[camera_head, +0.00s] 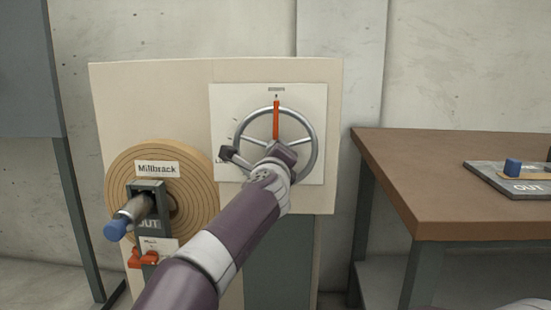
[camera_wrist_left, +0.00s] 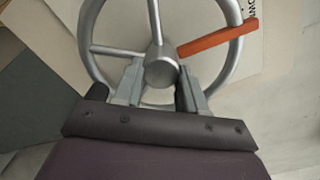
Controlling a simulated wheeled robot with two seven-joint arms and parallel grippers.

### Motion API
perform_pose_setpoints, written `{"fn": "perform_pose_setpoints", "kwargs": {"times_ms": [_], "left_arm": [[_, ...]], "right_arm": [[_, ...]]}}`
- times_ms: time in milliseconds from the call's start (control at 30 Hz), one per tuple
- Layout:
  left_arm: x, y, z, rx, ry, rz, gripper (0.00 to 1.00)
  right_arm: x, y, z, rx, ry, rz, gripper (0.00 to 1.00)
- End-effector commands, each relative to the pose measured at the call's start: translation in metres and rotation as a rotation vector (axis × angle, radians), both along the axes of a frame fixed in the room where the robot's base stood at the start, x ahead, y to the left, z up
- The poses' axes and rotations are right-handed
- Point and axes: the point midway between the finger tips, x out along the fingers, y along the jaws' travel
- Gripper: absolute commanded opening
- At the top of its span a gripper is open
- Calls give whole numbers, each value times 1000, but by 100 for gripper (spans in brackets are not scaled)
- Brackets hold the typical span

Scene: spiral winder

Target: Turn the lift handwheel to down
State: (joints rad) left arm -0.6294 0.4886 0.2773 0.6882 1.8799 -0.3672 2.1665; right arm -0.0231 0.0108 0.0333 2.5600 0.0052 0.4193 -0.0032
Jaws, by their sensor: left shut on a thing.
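The lift handwheel (camera_head: 315,146) is a grey metal ring with spokes on a pale plate (camera_head: 226,105) on the beige panel. Its red spoke (camera_head: 276,120) points straight up to a small mark at the top of the plate. A dark knob (camera_head: 228,153) sits at its lower left rim. My left gripper (camera_head: 284,153) is at the wheel's hub, its hand hiding the lower right part. In the left wrist view the fingers (camera_wrist_left: 160,92) stand on either side of the grey hub (camera_wrist_left: 161,70), shut on the handwheel. The red spoke (camera_wrist_left: 218,38) also shows there. My right gripper is out of view.
A wound tan disc (camera_head: 118,185) labelled "Millbrack" is left of my arm, with a blue-tipped crank handle (camera_head: 116,229) and red clamp (camera_head: 142,258) sticking out. A brown table (camera_head: 400,160) stands at the right, bearing a grey tray (camera_head: 497,184) with a blue block (camera_head: 512,167).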

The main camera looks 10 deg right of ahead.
Motion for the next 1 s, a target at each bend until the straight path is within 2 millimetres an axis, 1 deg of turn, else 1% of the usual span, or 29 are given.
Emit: {"fn": "perform_pose_setpoints", "kwargs": {"times_ms": [200, 567, 600, 667, 1000], "left_arm": [[0, 0, -1, -30, 10, 0, 0], [0, 0, 0, -35, 12, 0, 0], [0, 0, 0, -34, 11, 0, 47], [0, 0, 0, -34, 11, 0, 66], [-2, 0, -1, -32, 9, 0, 66]], "right_arm": [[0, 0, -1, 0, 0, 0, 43], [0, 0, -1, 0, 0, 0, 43], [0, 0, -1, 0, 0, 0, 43], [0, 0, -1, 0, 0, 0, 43], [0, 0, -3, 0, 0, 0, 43]]}}
